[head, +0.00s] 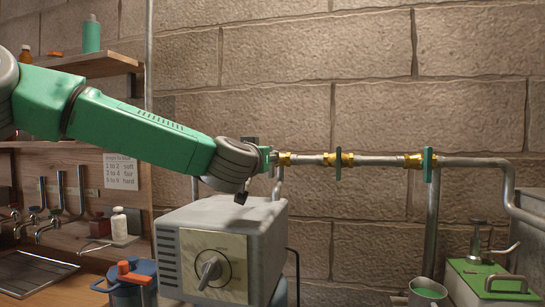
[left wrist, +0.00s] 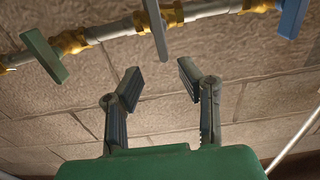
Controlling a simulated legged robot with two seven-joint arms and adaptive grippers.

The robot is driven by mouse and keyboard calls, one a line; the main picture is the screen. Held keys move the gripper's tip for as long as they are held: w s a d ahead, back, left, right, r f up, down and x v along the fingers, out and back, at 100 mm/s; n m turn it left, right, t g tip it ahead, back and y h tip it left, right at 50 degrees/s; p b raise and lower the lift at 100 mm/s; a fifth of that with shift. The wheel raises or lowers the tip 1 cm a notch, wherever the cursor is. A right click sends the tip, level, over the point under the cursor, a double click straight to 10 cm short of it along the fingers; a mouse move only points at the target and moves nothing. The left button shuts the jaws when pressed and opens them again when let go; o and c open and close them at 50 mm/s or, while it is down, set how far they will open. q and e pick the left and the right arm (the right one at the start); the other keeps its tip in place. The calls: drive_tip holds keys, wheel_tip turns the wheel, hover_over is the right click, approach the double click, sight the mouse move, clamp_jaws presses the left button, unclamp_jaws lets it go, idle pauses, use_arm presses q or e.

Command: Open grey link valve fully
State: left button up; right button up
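A metal pipe with brass fittings (head: 338,160) runs along the block wall. In the left wrist view three valve handles sit on it: a green one (left wrist: 45,56) at left, a grey one (left wrist: 155,30) in the middle and a blue one (left wrist: 292,18) at right. The grey handle lies across the pipe. My left gripper (left wrist: 160,84) is open, with nothing between its fingers, below and apart from the grey handle. In the head view the left arm's end is near the pipe's left part, and its fingers cannot be made out. My right gripper is not in view.
A grey box with a dial (head: 213,268) stands below the left arm. A wooden shelf (head: 95,64) and a bench with taps are at left.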

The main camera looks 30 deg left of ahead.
use_arm(q)
drive_tip(key=x, duration=0.8)
drive_tip(key=shift+s+a+f, duration=0.1)
drive_tip(key=shift+a+f, duration=0.05)
drive_tip(key=shift+a, duration=0.15)
drive_tip(key=shift+w+d+p, duration=0.15)
drive_tip(key=shift+w+p, duration=0.15)
drive_tip(key=shift+w, duration=0.2)
clamp_jaws()
